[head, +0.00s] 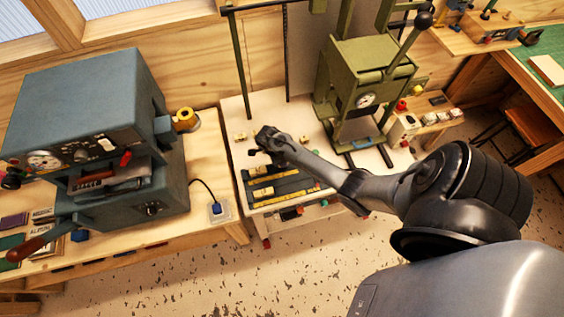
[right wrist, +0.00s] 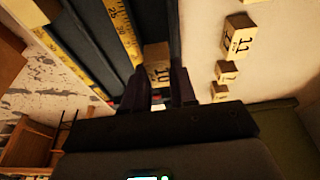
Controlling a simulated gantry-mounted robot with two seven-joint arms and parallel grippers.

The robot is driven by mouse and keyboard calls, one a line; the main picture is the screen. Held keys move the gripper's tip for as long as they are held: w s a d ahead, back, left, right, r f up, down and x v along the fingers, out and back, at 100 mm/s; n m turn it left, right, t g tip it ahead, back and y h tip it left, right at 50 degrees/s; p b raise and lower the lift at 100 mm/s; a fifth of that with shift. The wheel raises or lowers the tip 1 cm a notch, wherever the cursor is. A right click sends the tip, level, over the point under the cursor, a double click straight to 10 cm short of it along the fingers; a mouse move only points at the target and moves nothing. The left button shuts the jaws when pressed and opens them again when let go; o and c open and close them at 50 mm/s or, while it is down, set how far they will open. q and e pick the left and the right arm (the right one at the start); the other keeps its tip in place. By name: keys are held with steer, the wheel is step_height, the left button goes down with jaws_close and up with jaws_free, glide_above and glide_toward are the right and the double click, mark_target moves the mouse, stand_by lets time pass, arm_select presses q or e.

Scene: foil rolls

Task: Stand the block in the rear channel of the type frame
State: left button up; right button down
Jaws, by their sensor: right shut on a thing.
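The dark type frame (head: 290,186) with yellow rulers lies on the pale bench top; its bars and channels also show in the right wrist view (right wrist: 92,48). My right gripper (head: 262,146) is over the frame's rear left end. In the right wrist view my right gripper (right wrist: 166,88) is shut on a wooden block (right wrist: 156,78) with printed dark characters. This block is at the rear side of the frame, between dark bars in that view. I cannot tell whether it touches the channel floor. The gripper hides much of it in the head view. My left gripper is not in view.
Another wooden block (head: 263,193) lies in the front part of the frame. Several loose blocks, such as this lettered one (right wrist: 239,36), stand on the bench behind the frame. A green press (head: 362,85) stands at the back right, and a blue-grey machine (head: 85,115) at the left.

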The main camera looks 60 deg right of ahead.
step_height(320, 180, down, 2)
steer(key=shift+f, duration=0.15)
steer(key=shift+f, duration=0.1)
steer(key=c, duration=0.9)
jaws_free()
